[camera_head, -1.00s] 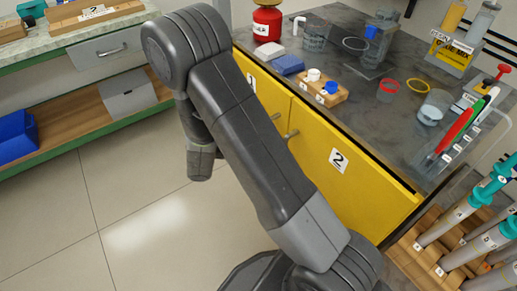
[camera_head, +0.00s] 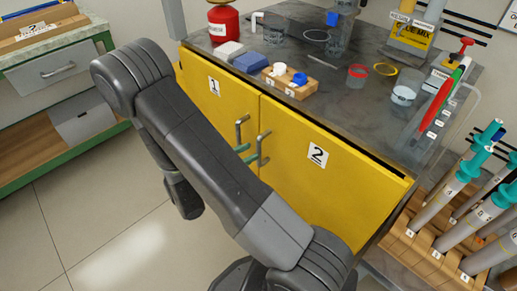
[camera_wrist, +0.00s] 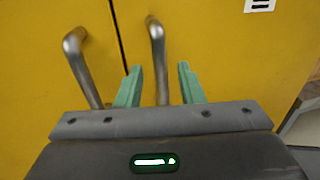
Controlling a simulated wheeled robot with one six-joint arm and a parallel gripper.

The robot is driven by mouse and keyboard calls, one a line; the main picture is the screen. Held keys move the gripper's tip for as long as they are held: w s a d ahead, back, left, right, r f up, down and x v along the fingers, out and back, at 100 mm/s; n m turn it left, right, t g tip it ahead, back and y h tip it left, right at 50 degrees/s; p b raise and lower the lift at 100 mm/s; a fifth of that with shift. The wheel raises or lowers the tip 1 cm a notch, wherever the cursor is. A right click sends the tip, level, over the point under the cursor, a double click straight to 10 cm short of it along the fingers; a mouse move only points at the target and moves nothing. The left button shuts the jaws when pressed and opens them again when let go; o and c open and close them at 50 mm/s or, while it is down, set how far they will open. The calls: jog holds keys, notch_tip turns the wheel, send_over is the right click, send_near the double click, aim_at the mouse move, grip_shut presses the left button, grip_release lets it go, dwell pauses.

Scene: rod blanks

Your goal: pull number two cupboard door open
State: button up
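The yellow number two cupboard door (camera_head: 335,187) is on the right of the cupboard, marked with a "2" label (camera_head: 317,155), and looks shut. Its metal bar handle (camera_head: 263,143) stands upright near the seam with door one; it also shows in the wrist view (camera_wrist: 156,45). My gripper (camera_wrist: 160,82) is open, its two teal fingers either side of this handle, with a visible gap on each side. In the head view my gripper (camera_head: 255,159) is partly hidden behind my arm. Whether the handle lies fully between the fingers in depth is hard to tell.
The number one door (camera_head: 205,95) with its own handle (camera_head: 240,130) is just left, close to my left finger. A grey worktop (camera_head: 330,95) with labware lies above. A wooden rack of teal-topped tools (camera_head: 425,225) stands at the right. Floor is clear at left.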

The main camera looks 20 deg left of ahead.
aim_at(259, 148)
jog(key=shift+b+x, duration=0.3)
jog(key=shift+x, duration=2.1)
grip_shut()
